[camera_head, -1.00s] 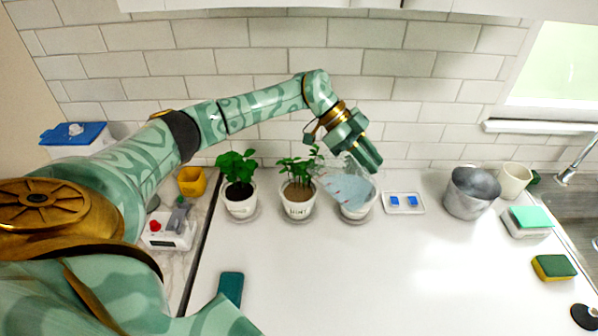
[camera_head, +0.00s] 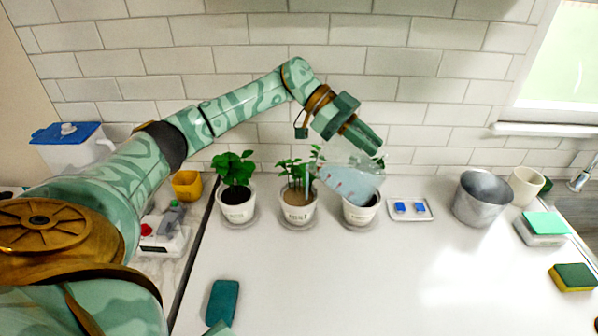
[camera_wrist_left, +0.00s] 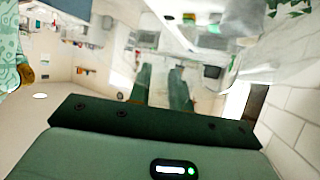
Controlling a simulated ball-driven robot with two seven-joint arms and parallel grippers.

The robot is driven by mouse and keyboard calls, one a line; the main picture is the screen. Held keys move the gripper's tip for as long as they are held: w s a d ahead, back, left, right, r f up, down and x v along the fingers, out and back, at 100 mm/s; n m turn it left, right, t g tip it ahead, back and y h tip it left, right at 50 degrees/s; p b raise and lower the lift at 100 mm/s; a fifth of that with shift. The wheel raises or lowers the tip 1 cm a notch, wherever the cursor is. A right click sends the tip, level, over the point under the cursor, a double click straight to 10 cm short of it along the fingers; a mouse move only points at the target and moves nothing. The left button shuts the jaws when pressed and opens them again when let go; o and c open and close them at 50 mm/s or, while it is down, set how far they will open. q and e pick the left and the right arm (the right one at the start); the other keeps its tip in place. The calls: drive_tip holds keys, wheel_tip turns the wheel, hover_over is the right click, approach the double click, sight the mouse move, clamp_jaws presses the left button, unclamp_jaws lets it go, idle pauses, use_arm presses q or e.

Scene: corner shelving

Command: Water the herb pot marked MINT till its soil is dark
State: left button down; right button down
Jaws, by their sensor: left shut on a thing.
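Three white herb pots stand in a row by the tiled wall. The middle pot (camera_head: 298,216) has small lettering that I cannot read surely; its soil (camera_head: 296,198) is light brown. The left pot (camera_head: 238,212) and right pot (camera_head: 360,214) have darker soil. My left gripper (camera_head: 364,138) is shut on a clear jug (camera_head: 352,182) with bluish water and red marks. The jug is tilted, mouth leftward and down, in front of the right pot's plant, its lip beside the middle plant. A thin pale streak shows at the lip; I cannot tell whether water flows. My right gripper is out of view.
A white dish with blue pieces (camera_head: 410,209), a metal pot (camera_head: 482,200) and a cream mug (camera_head: 524,186) stand to the right. A teal item (camera_head: 223,302) lies in front. A yellow cup (camera_head: 187,184) stands left. The middle counter is clear.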

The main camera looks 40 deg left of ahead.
use_arm(q)
drive_tip(key=shift+r, duration=0.15)
drive_tip(key=shift+a, duration=0.1)
drive_tip(key=shift+a+r+h+b, duration=0.2)
drive_tip(key=shift+h+b, duration=0.1)
drive_tip(key=shift+b, duration=0.3)
idle(1.3)
drive_tip(key=shift+s+a, duration=0.1)
drive_tip(key=shift+a+r+b, duration=0.1)
drive_tip(key=shift+r+b, duration=0.05)
drive_tip(key=shift+b, duration=0.35)
